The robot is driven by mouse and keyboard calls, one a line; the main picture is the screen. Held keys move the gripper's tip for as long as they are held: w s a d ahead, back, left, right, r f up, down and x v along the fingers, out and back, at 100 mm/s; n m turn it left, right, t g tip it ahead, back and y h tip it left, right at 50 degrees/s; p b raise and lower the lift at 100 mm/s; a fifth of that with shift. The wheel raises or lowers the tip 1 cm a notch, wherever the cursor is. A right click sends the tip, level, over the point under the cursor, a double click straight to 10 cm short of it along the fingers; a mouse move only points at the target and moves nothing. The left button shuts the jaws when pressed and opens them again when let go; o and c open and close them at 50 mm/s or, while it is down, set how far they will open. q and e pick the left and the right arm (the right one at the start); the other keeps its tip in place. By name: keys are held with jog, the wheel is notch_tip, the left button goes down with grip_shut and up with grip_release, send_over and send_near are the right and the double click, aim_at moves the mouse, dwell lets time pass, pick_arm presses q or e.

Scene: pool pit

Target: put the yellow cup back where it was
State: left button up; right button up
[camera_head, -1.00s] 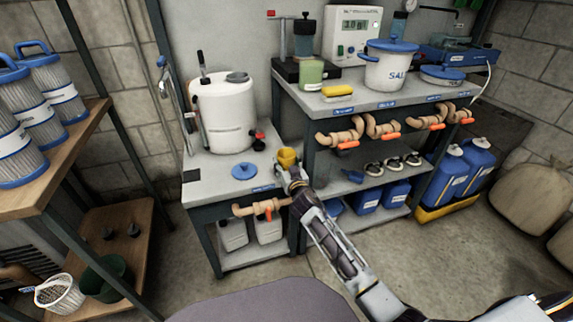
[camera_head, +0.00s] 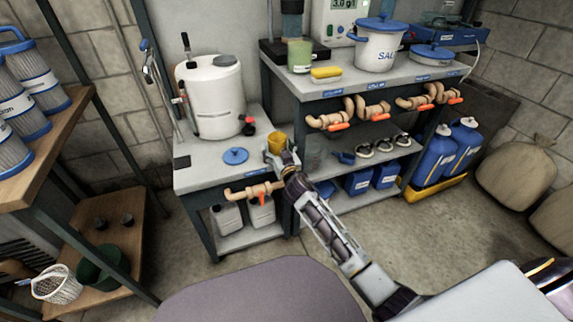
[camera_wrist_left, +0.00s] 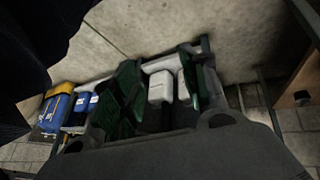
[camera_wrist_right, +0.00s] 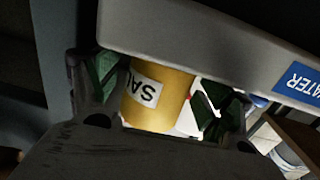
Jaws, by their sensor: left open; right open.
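The small yellow cup (camera_head: 277,140) is upright at the right end of the low grey bench (camera_head: 205,172), close to the taller shelf unit. My right gripper (camera_head: 276,156) is at the cup, its open fingers on either side of it. In the right wrist view the cup (camera_wrist_right: 157,98) shows a white label with upside-down letters, between the green finger pads (camera_wrist_right: 158,92). Whether a pad touches it is unclear. My left gripper (camera_wrist_left: 160,88) is open and empty in its wrist view, with the floor and jugs beyond.
A blue lid (camera_head: 235,156) and a big white tank (camera_head: 213,97) are on the low bench. The taller unit's top (camera_head: 345,88) rises right behind the cup, with a yellow sponge (camera_head: 326,73) and a white SAL bucket (camera_head: 377,48). Orange-handled pipes (camera_head: 328,121) run along its front.

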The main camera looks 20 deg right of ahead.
jog(key=shift+s+r+p, duration=0.1)
jog(key=shift+s+p, duration=0.2)
jog(key=shift+s, duration=1.15)
pick_arm(q)
jog(key=shift+g+y, duration=0.3)
jog(key=shift+w+a+r+p, duration=0.1)
jog(key=shift+a+r+p, duration=0.15)
jog(key=shift+r, duration=0.65)
jog(key=shift+s+a+r+p, duration=0.1)
jog(key=shift+r+p, duration=0.15)
jog(key=shift+r, duration=0.65)
jog(key=shift+w+a+r+p, duration=0.1)
jog(key=shift+a+r+p, duration=0.15)
jog(key=shift+r, duration=0.65)
pick_arm(e)
jog(key=s, duration=0.8)
jog(key=shift+r, duration=0.2)
pick_arm(q)
jog(key=shift+f, duration=0.25)
pick_arm(e)
jog(key=shift+a, duration=0.1)
